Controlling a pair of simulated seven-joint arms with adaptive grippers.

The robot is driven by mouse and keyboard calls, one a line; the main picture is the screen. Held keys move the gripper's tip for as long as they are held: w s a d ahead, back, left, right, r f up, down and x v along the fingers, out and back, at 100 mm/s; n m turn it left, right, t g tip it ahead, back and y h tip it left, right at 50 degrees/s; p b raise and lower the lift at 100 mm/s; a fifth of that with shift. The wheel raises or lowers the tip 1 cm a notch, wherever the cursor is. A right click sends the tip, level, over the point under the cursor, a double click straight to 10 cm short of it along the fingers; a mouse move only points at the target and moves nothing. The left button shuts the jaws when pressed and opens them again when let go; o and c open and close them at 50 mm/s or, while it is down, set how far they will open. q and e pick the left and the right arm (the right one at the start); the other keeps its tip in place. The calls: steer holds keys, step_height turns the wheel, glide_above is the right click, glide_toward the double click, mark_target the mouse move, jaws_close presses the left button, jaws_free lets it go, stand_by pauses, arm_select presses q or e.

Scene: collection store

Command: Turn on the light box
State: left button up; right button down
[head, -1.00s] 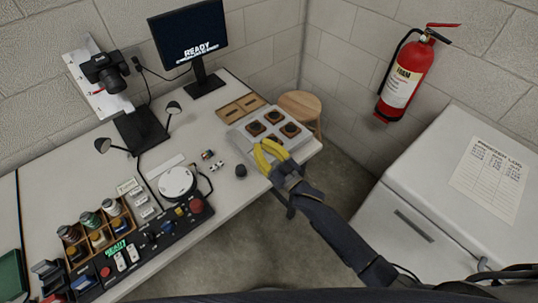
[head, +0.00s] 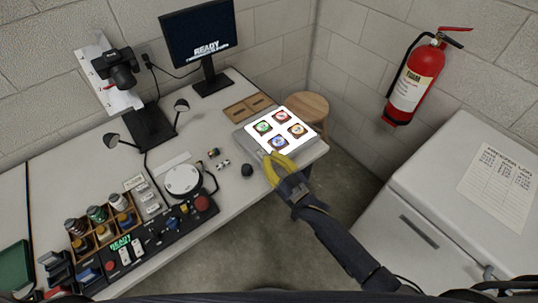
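The light box (head: 251,144) lies on the right end of the table. Its top panel glows white. Several small square slides with green, red, blue and orange centres lie on the lit panel. My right gripper (head: 279,168), with yellow fingers, is at the near edge of the light box. The fingers look close to its front side; whether they touch it, and how far apart they are, I cannot tell. My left gripper is not in view.
A control panel (head: 150,243) with buttons, a white round dish (head: 183,179) and a rack of jars (head: 103,232) stand to the left. A camera on a stand (head: 122,70), a monitor (head: 198,35) and a wooden tray (head: 249,107) are behind. A stool (head: 305,104) stands beyond the table.

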steer(key=shift+r, duration=0.1)
steer(key=shift+r, duration=0.6)
steer(key=r, duration=0.2)
steer(key=shift+s+d+r, duration=0.15)
steer(key=shift+s+r, duration=0.1)
steer(key=shift+r, duration=0.15)
steer(key=s+d+f, duration=0.4)
steer(key=s+d, duration=0.1)
steer(key=s, duration=0.2)
steer(key=shift+d+f, duration=0.25)
steer(key=shift+f, duration=0.15)
steer(key=shift+f, duration=0.1)
